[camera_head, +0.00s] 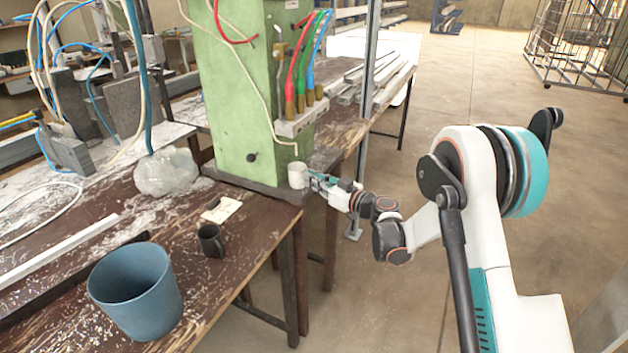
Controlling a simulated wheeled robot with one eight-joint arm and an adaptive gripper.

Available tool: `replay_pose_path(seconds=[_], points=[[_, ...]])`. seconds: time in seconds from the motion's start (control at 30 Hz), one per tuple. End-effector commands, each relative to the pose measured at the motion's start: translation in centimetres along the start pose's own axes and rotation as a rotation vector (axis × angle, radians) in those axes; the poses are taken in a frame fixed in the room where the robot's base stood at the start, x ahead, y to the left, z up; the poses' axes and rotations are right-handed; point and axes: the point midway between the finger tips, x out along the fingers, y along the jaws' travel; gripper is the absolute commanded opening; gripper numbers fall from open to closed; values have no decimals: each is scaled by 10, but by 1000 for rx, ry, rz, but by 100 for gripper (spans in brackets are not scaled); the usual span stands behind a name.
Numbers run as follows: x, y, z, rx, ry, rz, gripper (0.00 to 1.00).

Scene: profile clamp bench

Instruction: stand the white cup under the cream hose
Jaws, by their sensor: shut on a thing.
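The small white cup (296,177) is upright at the front right corner of the green machine, on or just above its dark base plate (268,188). My gripper (309,179) reaches in from the right and is shut on the cup's right side. The cream hose (245,76) runs down the green machine's face, and its lower end is close above the cup. I cannot tell whether the cup's bottom touches the plate.
The green machine (232,90) stands directly behind the cup, with red, green and blue hoses on its side.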

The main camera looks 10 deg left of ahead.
Motion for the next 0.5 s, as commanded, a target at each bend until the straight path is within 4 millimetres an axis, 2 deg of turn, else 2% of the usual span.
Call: replay_pose_path(seconds=[0.17,0.3,0.5], points=[[0,0,2,0,0,0,0],[0,0,2,0,0,0,30],[0,0,2,0,0,0,30]])
